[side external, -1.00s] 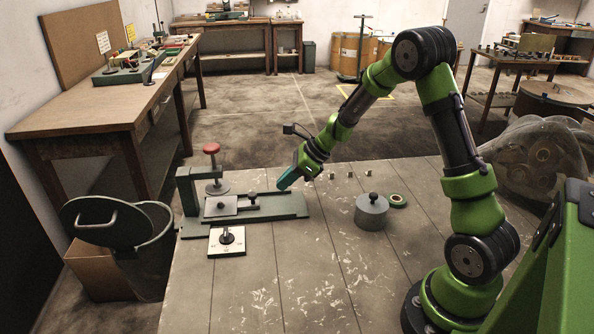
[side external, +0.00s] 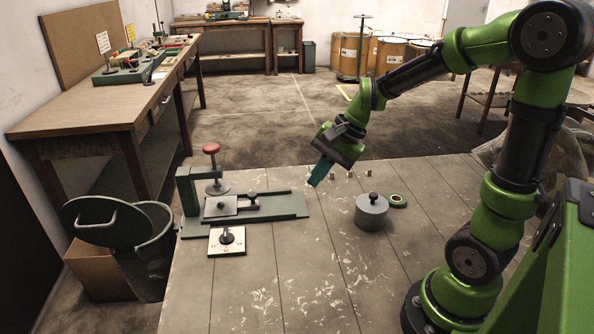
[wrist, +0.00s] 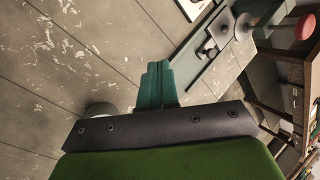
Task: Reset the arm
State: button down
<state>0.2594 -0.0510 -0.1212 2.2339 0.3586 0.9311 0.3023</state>
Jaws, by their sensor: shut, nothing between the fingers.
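My gripper (side external: 319,173) has teal fingers that are closed together with nothing between them. It is in the air above the table, right of the green winding fixture (side external: 285,204) and behind the grey lidded pot. In the wrist view the shut teal fingers (wrist: 157,72) point over the bare table. The fixture, with its red-knobbed clamp, shows at the upper right of the wrist view (wrist: 196,68).
An open bin (side external: 150,250) stands left of the table. The table's front middle is clear.

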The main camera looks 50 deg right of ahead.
jog(key=s+a+r+n+t+h, duration=0.1)
jog(key=s+a+r+n+t, duration=0.1)
jog(key=s+a+r+n, duration=0.5)
jog(key=s+r+n, duration=0.1)
jog(key=s+n, duration=0.2)
jog(key=n, duration=0.1)
jog(key=shift+a+t+h, duration=0.3)
jog(key=shift+a+t, duration=0.1)
